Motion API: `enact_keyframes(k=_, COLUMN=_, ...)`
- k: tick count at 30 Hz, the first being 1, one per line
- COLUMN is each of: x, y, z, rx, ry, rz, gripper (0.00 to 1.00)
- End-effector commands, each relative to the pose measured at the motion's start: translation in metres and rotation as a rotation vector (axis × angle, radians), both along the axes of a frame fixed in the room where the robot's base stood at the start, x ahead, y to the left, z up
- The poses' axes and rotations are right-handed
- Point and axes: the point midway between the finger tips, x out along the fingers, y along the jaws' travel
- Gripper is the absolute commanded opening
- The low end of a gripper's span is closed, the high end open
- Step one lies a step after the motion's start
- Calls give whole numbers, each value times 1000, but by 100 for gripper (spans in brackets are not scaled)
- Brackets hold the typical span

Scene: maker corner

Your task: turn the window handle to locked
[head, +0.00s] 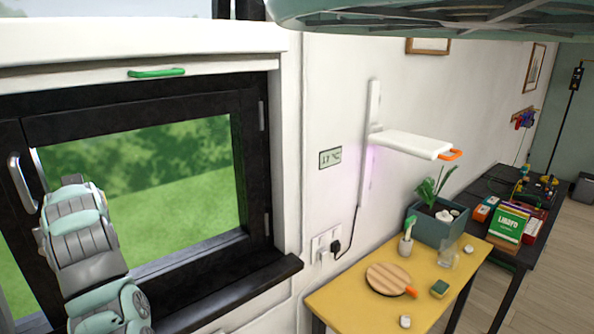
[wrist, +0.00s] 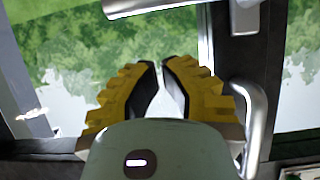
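The window handle (head: 22,182) is a silver lever on the left part of the dark window frame (head: 120,112) in the head view. It looks upright, slightly tilted. In the wrist view a curved silver bar (wrist: 257,115), which looks like the handle, stands to the right of my gripper (wrist: 160,66). My gripper's yellow fingers are close together with only a narrow gap at the tips and nothing between them. They are beside the bar, not around it. Whether they touch it is unclear. In the head view my arm hides the fingers.
The black window sill (head: 235,295) juts out below the window. A green pull (head: 157,73) is on the blind above. At right, a yellow table (head: 345,293) holds a round board, sponge and planter (head: 436,224). A white lamp (head: 410,143) sticks out from the wall.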

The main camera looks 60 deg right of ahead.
Motion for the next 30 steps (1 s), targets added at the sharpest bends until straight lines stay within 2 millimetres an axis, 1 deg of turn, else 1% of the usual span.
enact_keyframes(k=6, x=-5, y=2, z=-19, rx=1, ry=7, rz=2, gripper=0)
enact_keyframes(k=10, x=-6, y=2, z=-26, rx=0, ry=4, rz=2, gripper=0)
enact_keyframes(k=14, x=-6, y=2, z=-29, rx=-1, ry=3, rz=1, gripper=0)
enact_keyframes(k=23, x=-7, y=2, z=-29, rx=-1, ry=1, rz=0, gripper=0)
enact_keyframes(k=30, x=-7, y=-1, z=-35, rx=35, ry=-11, rz=-3, gripper=0)
